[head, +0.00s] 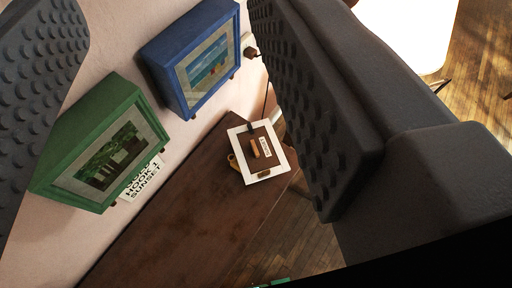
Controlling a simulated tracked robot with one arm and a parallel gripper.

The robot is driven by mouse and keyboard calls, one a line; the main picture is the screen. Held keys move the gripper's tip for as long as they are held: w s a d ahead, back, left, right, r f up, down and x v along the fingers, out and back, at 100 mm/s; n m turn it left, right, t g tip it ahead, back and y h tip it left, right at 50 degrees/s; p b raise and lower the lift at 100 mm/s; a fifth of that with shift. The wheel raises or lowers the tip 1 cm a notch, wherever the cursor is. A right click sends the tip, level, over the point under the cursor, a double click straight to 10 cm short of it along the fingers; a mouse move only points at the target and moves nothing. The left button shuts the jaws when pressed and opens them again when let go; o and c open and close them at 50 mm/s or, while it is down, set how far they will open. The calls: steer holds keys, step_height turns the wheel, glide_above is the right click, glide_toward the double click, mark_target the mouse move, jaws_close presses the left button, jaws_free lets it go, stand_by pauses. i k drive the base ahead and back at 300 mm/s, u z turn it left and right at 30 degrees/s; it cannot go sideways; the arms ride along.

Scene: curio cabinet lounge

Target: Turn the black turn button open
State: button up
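My gripper (178,105) is open and empty, with one dark studded finger at the left edge and the other right of centre. A small dark knob (250,52) shows at the wall beside the right edge of the blue box frame (160,62), close to the right finger in the picture. A small black piece (251,127) sits at the top edge of a white-bordered brown board (283,157). I cannot tell for sure which of these is the black turn button. Neither is between the finger pads. The right finger hides part of the scene behind it.
A green box frame (95,125) hangs on the pink wall (112,40), with a lettered card (143,180) beside it. The board lies on a dark brown wooden top (180,225), mostly bare. An orange item (233,162) is by the board. Wood floor (300,225) lies beyond.

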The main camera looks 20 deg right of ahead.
mark_target(249, 126)
steer(key=k, duration=1.15)
steer(key=z, duration=0.55)
steer(key=i, duration=1.35)
steer(key=z, duration=0.55)
steer(key=i, duration=0.7)
steer(key=u, duration=0.15)
